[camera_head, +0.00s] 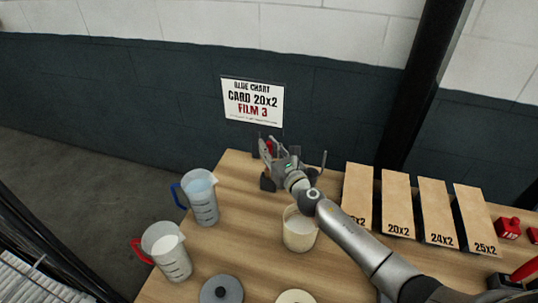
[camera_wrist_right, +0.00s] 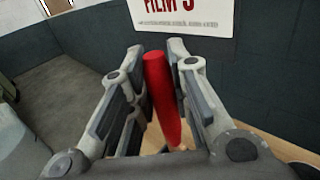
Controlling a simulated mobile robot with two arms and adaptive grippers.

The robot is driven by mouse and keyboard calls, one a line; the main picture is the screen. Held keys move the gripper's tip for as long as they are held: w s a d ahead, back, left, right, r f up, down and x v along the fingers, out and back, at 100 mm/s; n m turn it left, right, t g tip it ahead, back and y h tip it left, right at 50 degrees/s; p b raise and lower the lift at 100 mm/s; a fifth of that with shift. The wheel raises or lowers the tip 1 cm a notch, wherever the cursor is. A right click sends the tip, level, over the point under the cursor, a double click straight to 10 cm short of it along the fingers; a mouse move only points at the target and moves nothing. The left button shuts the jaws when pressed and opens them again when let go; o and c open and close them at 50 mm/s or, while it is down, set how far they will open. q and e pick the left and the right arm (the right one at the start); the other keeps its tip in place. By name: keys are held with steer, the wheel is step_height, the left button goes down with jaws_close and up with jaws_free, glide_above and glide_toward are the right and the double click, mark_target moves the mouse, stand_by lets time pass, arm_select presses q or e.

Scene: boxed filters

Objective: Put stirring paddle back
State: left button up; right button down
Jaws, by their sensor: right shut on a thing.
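The stirring paddle shows as a red handle (camera_wrist_right: 162,95) upright between the fingers in the right wrist view. A bit of the red shows behind the fingers in the head view (camera_head: 268,146). My right gripper (camera_head: 284,158) is shut on this handle at the back edge of the table, below the sign. Its fingers flank the handle in the wrist view (camera_wrist_right: 157,60). The paddle's lower part and any holder under it are mostly hidden by the gripper. My left gripper is not in view.
A cream container (camera_head: 298,232) stands under my right forearm. A blue-handled jug (camera_head: 203,203) and a red-handled jug (camera_head: 172,257) stand at left. A grey lid (camera_head: 221,291) lies in front. Labelled boards (camera_head: 398,197) and red blocks (camera_head: 509,228) are at right. The sign (camera_head: 252,101) is behind.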

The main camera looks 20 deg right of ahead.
steer(key=shift+f, duration=0.2)
steer(key=shift+f, duration=0.2)
steer(key=c, duration=1.3)
jaws_free()
steer(key=shift+c, duration=0.2)
steer(key=shift+r, duration=0.1)
steer(key=shift+r, duration=0.2)
steer(key=shift+s+f, duration=0.15)
steer(key=shift+s, duration=0.15)
steer(key=s+d, duration=0.2)
steer(key=s, duration=0.9)
steer(key=shift+d+b, duration=0.15)
steer(key=shift+b, duration=0.3)
